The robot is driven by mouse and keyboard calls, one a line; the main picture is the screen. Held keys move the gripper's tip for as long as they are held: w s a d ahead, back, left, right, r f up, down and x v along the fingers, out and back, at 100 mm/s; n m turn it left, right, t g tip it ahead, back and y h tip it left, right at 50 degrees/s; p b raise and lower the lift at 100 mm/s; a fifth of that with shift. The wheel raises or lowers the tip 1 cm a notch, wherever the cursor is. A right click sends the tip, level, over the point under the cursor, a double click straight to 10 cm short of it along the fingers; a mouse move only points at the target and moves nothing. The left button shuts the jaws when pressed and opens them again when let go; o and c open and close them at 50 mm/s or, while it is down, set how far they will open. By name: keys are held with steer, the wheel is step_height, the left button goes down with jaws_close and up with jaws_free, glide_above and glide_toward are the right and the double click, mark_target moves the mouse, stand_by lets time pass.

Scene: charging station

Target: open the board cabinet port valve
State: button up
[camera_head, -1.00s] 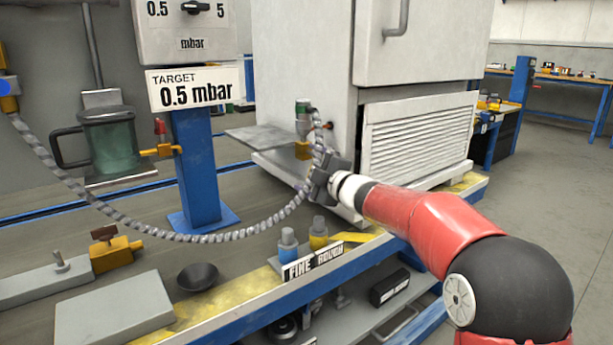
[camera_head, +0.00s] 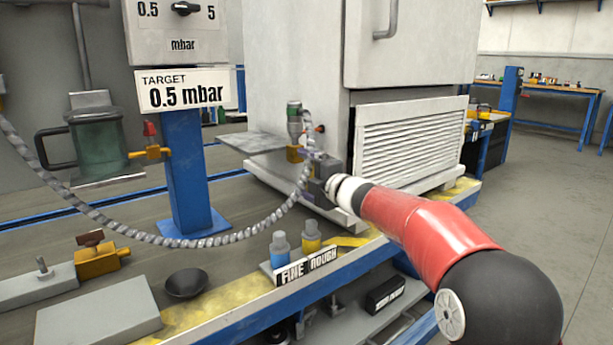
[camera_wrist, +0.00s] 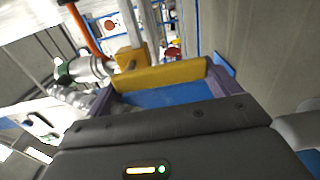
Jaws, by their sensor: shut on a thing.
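The port valve's yellow body (camera_head: 294,155) sits at the lower left side of the pale board cabinet (camera_head: 298,60), below a green and silver hose coupling (camera_head: 294,118). An orange-red knob (camera_head: 320,129) shows beside it. My gripper (camera_head: 318,172) is at the cabinet's front left corner, just right of the valve. In the wrist view, a yellow bar (camera_wrist: 160,76) spans between the fingertips of my gripper (camera_wrist: 165,88), which is shut on it. The yellow valve block (camera_wrist: 130,60) adjoins it, with an orange lever (camera_wrist: 84,32) to the left. The exact contact is partly hidden.
A ribbed grey hose (camera_head: 160,238) sags across the bench and rises past my gripper. A grey shelf plate (camera_head: 254,143) juts out left of the valve. Blue and yellow bottles (camera_head: 311,236) stand at the bench's front edge. A blue post (camera_head: 185,170) holds the gauge sign.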

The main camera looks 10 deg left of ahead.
steer(key=shift+f, duration=0.1)
steer(key=o, duration=1.2)
steer(key=shift+c, duration=0.2)
steer(key=shift+d, duration=0.1)
steer(key=v, duration=0.7)
steer(key=shift+s+d, duration=0.2)
steer(key=shift+s, duration=0.05)
